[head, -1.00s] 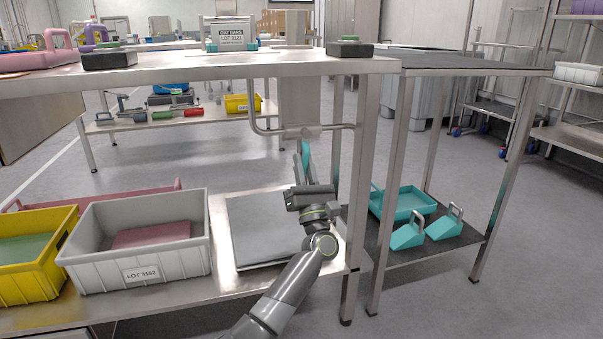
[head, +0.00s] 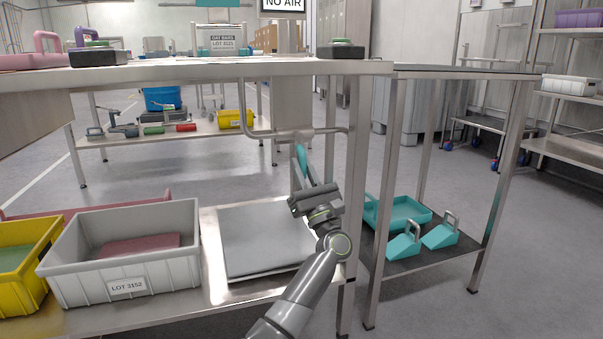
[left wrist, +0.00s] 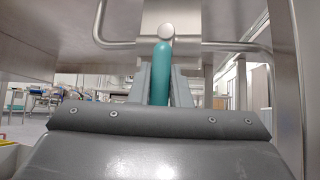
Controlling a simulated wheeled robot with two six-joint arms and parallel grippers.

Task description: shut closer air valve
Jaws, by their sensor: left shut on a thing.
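The air valve's teal lever (head: 301,158) hangs from the silver pipe (head: 247,120) under the steel table, at the middle of the head view. It tilts a little, its lower end to the right. My left gripper (head: 307,182) is shut on the lever from below. The lever's lower end is hidden by the gripper. My right gripper is not in view.
The tabletop (head: 200,69) is close above the gripper and a table leg (head: 356,150) close to its right. Below are a grey bin (head: 75,283) and a grey flat panel (head: 262,240) on the lower shelf. Teal trays (head: 405,212) sit at right. A "NO AIR" sign (head: 283,4) shows at top.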

